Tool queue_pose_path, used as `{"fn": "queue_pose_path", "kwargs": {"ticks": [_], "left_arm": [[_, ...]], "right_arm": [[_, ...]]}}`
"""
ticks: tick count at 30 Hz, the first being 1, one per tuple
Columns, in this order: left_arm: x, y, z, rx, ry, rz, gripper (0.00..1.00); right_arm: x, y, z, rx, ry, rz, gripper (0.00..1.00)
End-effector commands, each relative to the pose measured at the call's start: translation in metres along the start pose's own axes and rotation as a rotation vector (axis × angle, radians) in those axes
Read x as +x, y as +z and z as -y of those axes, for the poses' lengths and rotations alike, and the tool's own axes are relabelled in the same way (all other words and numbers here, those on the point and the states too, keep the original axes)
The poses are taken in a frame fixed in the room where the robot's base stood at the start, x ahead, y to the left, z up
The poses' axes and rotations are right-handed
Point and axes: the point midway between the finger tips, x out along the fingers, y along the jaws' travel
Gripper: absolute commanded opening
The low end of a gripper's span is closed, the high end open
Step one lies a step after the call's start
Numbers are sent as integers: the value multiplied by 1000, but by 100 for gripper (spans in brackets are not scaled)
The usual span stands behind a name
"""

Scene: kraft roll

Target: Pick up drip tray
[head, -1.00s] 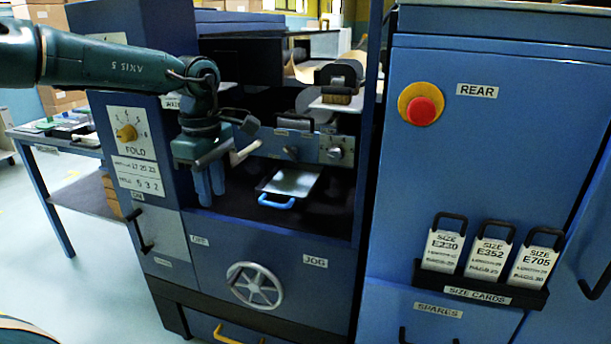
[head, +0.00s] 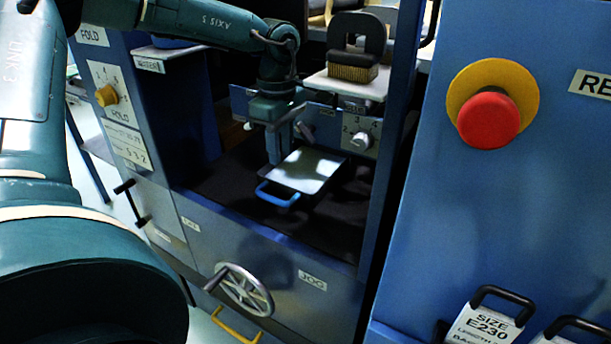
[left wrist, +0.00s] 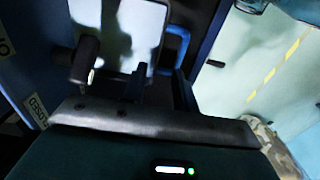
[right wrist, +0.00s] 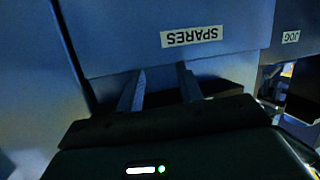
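The drip tray (head: 312,170) is a shallow, light metal tray with a dark rim. It lies on the dark floor of the machine's open bay, with its blue handle (head: 278,198) facing the front. My left gripper (head: 274,158) points down at the tray's left rear side, behind the handle. In the left wrist view the tray (left wrist: 140,25) and its handle (left wrist: 178,42) lie beyond the fingertips (left wrist: 160,72). The fingers are apart with nothing seen held; contact cannot be told. My right gripper (right wrist: 159,78) is open and empty, facing the blue panel labelled SPARES (right wrist: 192,37).
The bay's front ledge, side walls and right post (head: 402,130) frame the tray. A knob panel (head: 355,133) stands behind it. A handwheel (head: 245,290) is below. A red stop button (head: 488,118) and size cards (head: 485,325) are on the right cabinet.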

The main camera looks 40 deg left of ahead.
Motion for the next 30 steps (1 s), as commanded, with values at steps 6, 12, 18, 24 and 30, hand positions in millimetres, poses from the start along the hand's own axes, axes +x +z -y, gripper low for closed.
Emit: {"fn": "queue_pose_path", "kwargs": {"ticks": [6, 12, 18, 24, 30], "left_arm": [[27, 0, 0, 1, -1, 1, 29], [39, -1, 0, 0, 0, 1, 29], [70, -2, 1, -1, -3, 1, 29], [81, -2, 1, -1, 1, 1, 29], [80, -2, 1, 0, 1, 1, 23]], "right_arm": [[2, 0, 0, -13, 5, -35, 36], [3, 0, 0, -17, 7, -52, 36], [5, 0, 0, -32, 15, -92, 36], [6, -1, 2, -36, 11, -115, 36], [6, -1, 3, -37, 9, -114, 36]]}}
